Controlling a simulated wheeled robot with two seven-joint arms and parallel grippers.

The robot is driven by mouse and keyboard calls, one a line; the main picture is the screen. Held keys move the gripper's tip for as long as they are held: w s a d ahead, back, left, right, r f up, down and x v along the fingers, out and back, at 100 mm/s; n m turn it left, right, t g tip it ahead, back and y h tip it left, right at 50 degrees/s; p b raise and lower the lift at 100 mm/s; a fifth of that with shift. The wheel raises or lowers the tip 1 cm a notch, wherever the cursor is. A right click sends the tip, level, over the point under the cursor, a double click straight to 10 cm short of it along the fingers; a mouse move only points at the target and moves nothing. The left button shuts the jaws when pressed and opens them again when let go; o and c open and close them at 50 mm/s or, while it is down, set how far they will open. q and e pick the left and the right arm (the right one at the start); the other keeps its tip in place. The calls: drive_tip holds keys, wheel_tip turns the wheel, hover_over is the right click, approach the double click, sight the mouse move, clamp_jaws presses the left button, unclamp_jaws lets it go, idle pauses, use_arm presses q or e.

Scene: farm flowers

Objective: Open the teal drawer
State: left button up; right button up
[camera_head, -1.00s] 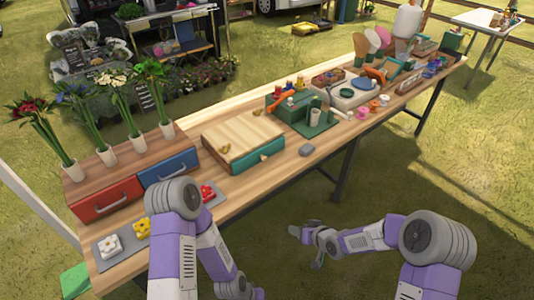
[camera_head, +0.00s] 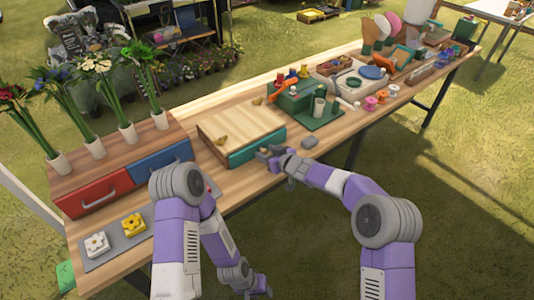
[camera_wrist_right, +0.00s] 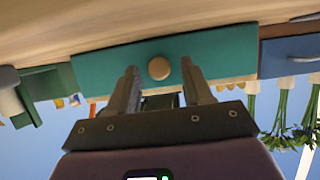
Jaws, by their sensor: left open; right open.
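The teal drawer (camera_head: 240,158) is the front of a low wooden box (camera_head: 236,125) on the table. It looks shut in the head view. Its front (camera_wrist_right: 100,65) and round tan knob (camera_wrist_right: 158,68) fill the middle of the right wrist view, which is upside down. My right gripper (camera_head: 272,153) is at the drawer front, and its open fingers (camera_wrist_right: 159,72) stand on either side of the knob. I cannot tell whether they touch it. My left gripper (camera_head: 260,290) is low in front of the table, away from the drawer, open and empty.
A grey block (camera_head: 310,142) lies just right of my right gripper. A green stand (camera_head: 320,118) is beyond it. A box with a red drawer (camera_head: 92,193) and a blue drawer (camera_head: 158,165) carries potted flowers at left. A grey tray (camera_head: 112,238) holds flower shapes.

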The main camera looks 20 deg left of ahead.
drive_tip(key=shift+w+a+f, duration=0.1)
drive_tip(key=shift+w+a, duration=0.1)
